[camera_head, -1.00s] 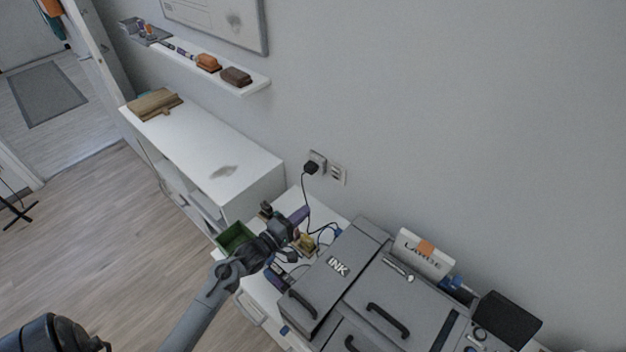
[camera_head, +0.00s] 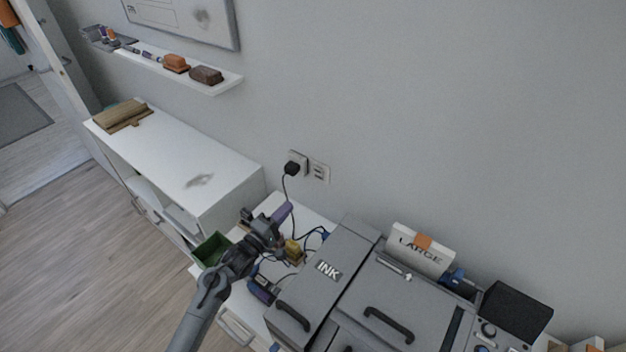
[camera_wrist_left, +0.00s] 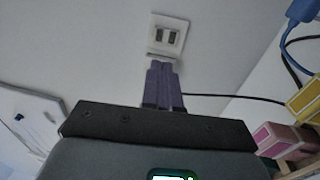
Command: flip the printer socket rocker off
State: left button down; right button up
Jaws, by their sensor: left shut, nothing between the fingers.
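A wall socket (camera_head: 297,158) with a black plug (camera_head: 291,168) in it is on the grey wall above the desk. Beside it on the right is a pale plate (camera_head: 319,171) with small dark parts; which way any rocker is tipped is too small to tell. In the left wrist view a white plate (camera_wrist_left: 151,33) with two dark upright parts is just beyond the fingertips. My left gripper (camera_head: 288,207) has purple fingers, shut and empty, pointing up toward the wall below the socket. The fingers (camera_wrist_left: 162,64) appear apart from the plate. My right gripper is out of view.
A grey printer marked INK (camera_head: 350,242) fills the desk to the right. A black cable (camera_head: 285,185) hangs from the plug to the desk. A green bin (camera_head: 212,250) and a yellow block (camera_head: 293,252) are near my arm. A white cabinet (camera_head: 185,165) stands left.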

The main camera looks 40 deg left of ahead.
aim_at(319, 172)
pick_arm(q)
jog(key=w+b, duration=0.1)
jog(key=w, duration=0.3)
jog(key=w+r+b, duration=0.1)
jog(key=w, duration=0.4)
jog(key=w+b, duration=0.1)
jog(key=w, duration=0.4)
jog(key=shift+a+r, duration=0.3)
jog(key=shift+r, duration=0.05)
